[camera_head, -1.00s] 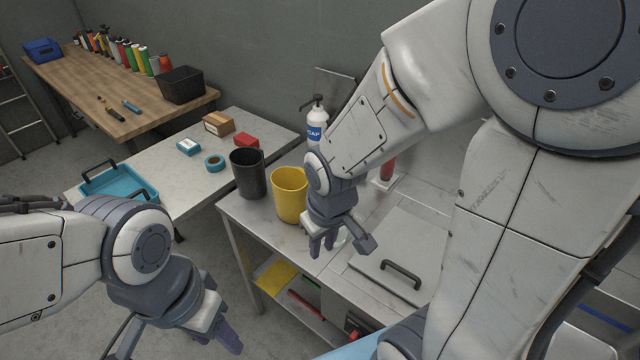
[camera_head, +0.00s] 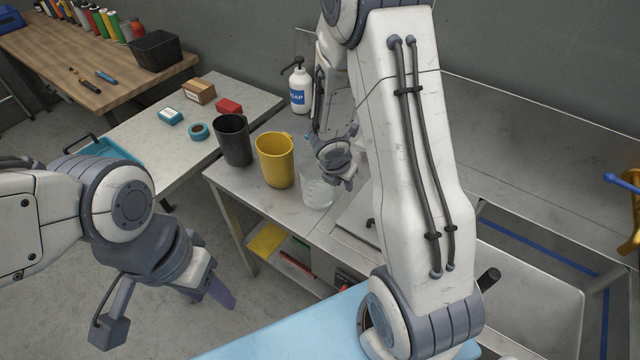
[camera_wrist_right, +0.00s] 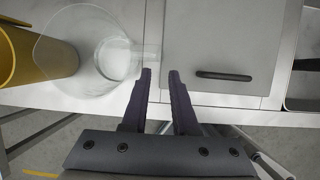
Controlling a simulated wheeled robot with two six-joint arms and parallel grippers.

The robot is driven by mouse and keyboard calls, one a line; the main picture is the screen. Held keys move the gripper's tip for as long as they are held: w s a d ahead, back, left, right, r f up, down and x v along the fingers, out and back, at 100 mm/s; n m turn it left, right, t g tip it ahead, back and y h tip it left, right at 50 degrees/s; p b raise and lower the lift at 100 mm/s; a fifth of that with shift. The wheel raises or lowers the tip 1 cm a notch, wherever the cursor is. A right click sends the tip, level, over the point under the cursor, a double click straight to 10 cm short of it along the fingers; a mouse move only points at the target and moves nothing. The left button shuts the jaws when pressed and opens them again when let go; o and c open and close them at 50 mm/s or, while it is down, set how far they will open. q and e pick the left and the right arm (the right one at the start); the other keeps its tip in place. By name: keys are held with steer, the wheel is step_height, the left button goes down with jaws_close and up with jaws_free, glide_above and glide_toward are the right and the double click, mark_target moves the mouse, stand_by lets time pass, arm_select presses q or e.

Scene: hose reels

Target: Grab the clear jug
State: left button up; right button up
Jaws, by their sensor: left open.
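The clear jug (camera_head: 316,191) stands on the metal counter, just right of the yellow pitcher. In the right wrist view the jug (camera_wrist_right: 95,60) is at the upper left, its handle pointing right towards my fingertips. My right gripper (camera_head: 346,183) is beside the jug on its right, partly hidden by its own arm in the head view. In the right wrist view its fingers (camera_wrist_right: 160,74) are apart with nothing held between them; the left fingertip is close to the handle, and I cannot tell if they touch. My left gripper (camera_head: 214,293) is open and empty, away from the counter.
The yellow pitcher (camera_head: 275,160) and dark pitcher (camera_head: 234,140) stand left of the jug. A soap bottle (camera_head: 299,88) is behind. A grey lid with a black handle (camera_wrist_right: 224,50) lies right of the jug. A sink basin (camera_head: 530,300) is at right.

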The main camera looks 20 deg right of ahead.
steer(key=b, duration=0.3)
glide_above(347, 201)
steer(key=a, duration=0.2)
step_height(347, 201, down, 4)
steer(key=b+x, duration=0.1)
steer(key=x, duration=0.1)
steer(key=b+x, duration=0.2)
steer(key=x, duration=0.1)
steer(key=shift+s+d+f, duration=0.2)
steer(key=shift+d+f, duration=0.1)
steer(key=shift+f, duration=0.05)
steer(key=shift+r, duration=0.1)
jaws_close()
stand_by(0.4)
